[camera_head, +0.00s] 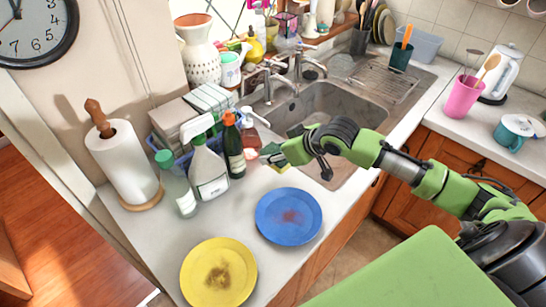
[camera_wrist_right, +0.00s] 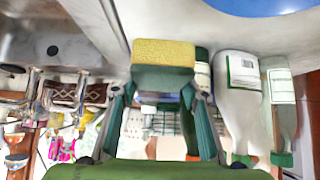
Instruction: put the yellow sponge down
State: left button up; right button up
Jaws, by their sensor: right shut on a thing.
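The yellow sponge (camera_wrist_right: 163,53) is between the fingers of my right gripper (camera_wrist_right: 160,92) in the right wrist view, with its dark green side towards the fingers. In the head view my right gripper (camera_head: 272,154) is shut on the sponge (camera_head: 281,168), which is mostly hidden below it. They are at the counter's strip beside the sink's left edge, just right of the bottles. I cannot tell whether the sponge touches the counter. My left gripper is not in view.
A blue plate (camera_head: 288,216) and a yellow plate (camera_head: 218,272), both stained, lie on the counter (camera_head: 155,238). A white spray bottle (camera_head: 208,170), a dark bottle (camera_head: 233,150) and a paper towel roll (camera_head: 124,164) stand left. The sink (camera_head: 340,103) is behind the gripper.

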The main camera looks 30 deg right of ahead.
jog(key=w+f, duration=0.3)
jog(key=shift+d+f+p, duration=0.15)
jog(key=shift+d+p, duration=0.2)
notch_tip(320, 180, down, 2)
jog(key=shift+s+f+p, duration=0.1)
jog(key=shift+f+p, duration=0.05)
jog(key=shift+p, duration=0.55)
jog(key=shift+f, duration=0.4)
jog(key=shift+f, duration=0.1)
jog(key=o, duration=0.7)
jog(key=shift+c, duration=0.2)
